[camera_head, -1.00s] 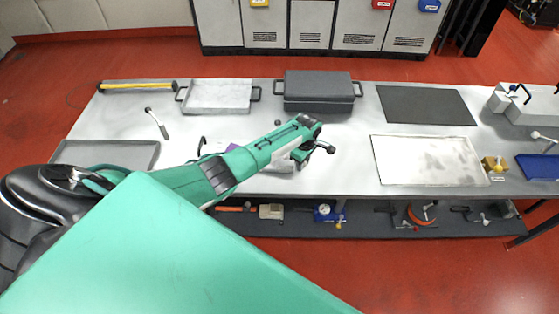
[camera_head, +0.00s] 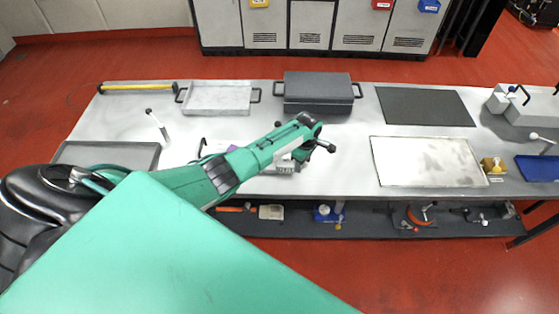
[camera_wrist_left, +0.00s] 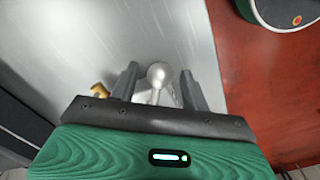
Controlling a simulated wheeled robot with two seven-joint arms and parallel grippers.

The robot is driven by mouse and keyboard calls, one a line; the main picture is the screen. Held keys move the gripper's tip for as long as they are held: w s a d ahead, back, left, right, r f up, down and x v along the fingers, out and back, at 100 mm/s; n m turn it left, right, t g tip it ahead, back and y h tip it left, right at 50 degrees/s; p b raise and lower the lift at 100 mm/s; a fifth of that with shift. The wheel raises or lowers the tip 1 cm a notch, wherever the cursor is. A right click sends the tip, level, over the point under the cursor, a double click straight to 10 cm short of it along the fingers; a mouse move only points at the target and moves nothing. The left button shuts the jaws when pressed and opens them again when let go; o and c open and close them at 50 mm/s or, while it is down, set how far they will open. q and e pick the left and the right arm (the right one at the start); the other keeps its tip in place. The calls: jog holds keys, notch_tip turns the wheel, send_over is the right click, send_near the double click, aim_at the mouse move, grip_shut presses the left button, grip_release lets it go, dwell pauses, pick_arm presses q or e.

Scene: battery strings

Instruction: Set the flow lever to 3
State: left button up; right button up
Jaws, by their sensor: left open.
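In the left wrist view, a pale ball knob (camera_wrist_left: 158,74) on a short stem stands between the two fingers of my left gripper (camera_wrist_left: 159,84). The fingers are open, one on each side of it, with visible gaps. It looks like a lever's knob; its base and any scale are hidden by the gripper body. A device with a purple part (camera_head: 237,148) and a pale labelled front (camera_head: 284,169) is mostly hidden under the arm. No setting number is readable. My right gripper is out of view.
A dark grey lidded box (camera_head: 318,87) and a pale tray (camera_head: 219,97) stand at the back. A dark mat (camera_head: 425,106) and a metal plate (camera_head: 428,161) lie right. A small lever (camera_head: 158,124) stands left. Several tools lie on the lower shelf (camera_head: 365,222).

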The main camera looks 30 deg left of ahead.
pick_arm(q)
notch_tip(320, 180, up, 2)
jog(key=shift+p, duration=0.55)
notch_tip(320, 180, up, 2)
jog(key=shift+r, duration=1.15)
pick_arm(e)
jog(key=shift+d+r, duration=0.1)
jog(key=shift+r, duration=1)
